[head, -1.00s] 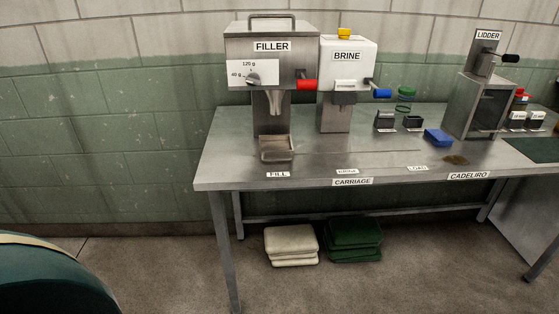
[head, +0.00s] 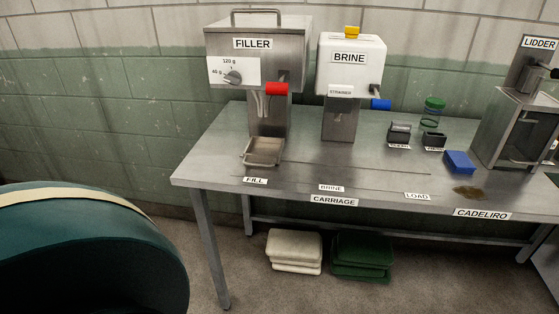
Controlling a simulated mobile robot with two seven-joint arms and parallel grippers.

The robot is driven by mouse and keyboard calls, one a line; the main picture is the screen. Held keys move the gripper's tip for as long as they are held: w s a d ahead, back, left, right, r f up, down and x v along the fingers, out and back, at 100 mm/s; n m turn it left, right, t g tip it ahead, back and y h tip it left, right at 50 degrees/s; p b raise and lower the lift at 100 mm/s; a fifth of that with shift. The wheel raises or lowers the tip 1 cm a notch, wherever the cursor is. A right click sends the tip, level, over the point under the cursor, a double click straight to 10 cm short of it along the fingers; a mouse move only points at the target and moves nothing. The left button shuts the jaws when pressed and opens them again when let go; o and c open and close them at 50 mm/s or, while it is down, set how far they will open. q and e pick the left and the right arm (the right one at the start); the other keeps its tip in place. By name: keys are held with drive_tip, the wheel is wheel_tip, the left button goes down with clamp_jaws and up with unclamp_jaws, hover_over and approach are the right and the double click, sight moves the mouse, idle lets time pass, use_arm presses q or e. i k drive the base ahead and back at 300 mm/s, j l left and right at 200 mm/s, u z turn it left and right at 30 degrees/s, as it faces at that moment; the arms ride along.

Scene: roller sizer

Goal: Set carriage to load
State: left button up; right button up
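The carriage (head: 263,151) is a small metal tray at the left end of a slot on the steel table. It stands under the filler (head: 256,65), just behind the FILL label (head: 255,180). The LOAD label (head: 417,196) is on the table's front edge to the right, past the BRINE label (head: 331,188). The CARRIAGE label (head: 334,200) is below them. The carriage looks empty. Neither of my grippers shows in the head view.
The white brine machine (head: 350,66) stands right of the filler. A dark green rounded object (head: 90,245) fills the lower left.

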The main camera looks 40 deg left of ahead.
sight(260, 151)
drive_tip(key=i+l+u, duration=0.1)
drive_tip(key=u, duration=0.3)
drive_tip(key=i+l+u, duration=0.1)
drive_tip(key=l+u, duration=0.35)
drive_tip(key=u, duration=0.3)
drive_tip(key=i, duration=0.05)
